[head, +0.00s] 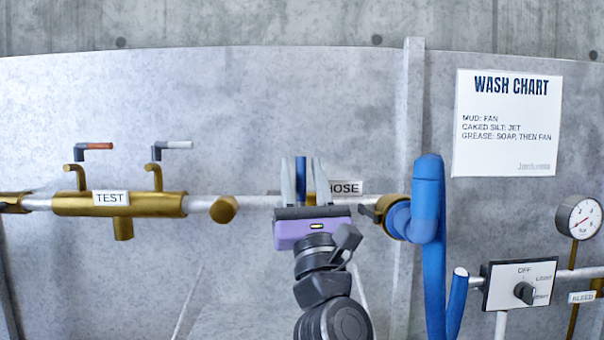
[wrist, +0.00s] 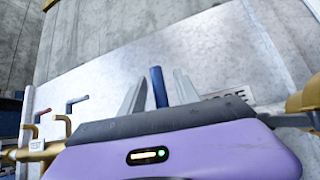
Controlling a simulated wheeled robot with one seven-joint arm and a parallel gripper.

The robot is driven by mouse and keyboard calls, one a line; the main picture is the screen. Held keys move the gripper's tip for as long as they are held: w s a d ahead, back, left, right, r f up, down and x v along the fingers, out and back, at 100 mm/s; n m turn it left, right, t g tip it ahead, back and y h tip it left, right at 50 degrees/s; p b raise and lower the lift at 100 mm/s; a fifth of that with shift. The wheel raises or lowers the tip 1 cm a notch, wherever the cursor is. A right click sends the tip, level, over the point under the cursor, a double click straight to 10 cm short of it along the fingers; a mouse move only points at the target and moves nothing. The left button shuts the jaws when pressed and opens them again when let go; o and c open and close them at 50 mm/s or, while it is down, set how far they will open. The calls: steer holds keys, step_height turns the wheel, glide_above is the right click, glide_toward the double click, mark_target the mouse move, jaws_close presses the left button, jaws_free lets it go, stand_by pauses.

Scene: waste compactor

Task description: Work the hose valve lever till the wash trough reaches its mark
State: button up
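The hose valve lever (head: 301,172) is a blue upright bar on the pipe, beside the HOSE label (head: 346,188), which is partly covered by my gripper. My gripper (head: 302,172) has one finger on each side of the lever, pointing up. In the wrist view, the lever (wrist: 159,88) stands between the two grey fingers, with narrow gaps beside it. The fingers look open around it, not closed on it. The lever's lower end and the valve body are hidden behind my purple gripper body. I cannot make out the wash trough or its mark in either view.
Left are the brass TEST fitting (head: 70,205) and two small levers, orange (head: 98,146) and grey (head: 176,145). Right are a blue hose (head: 428,200), a selector switch box (head: 510,285), a gauge (head: 578,217) and a BLEED label (head: 581,297). A wash chart (head: 507,125) hangs above.

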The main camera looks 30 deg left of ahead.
steer(key=v, duration=0.7)
steer(key=shift+s+f, duration=0.2)
steer(key=shift+f, duration=0.15)
steer(key=shift+d, duration=0.2)
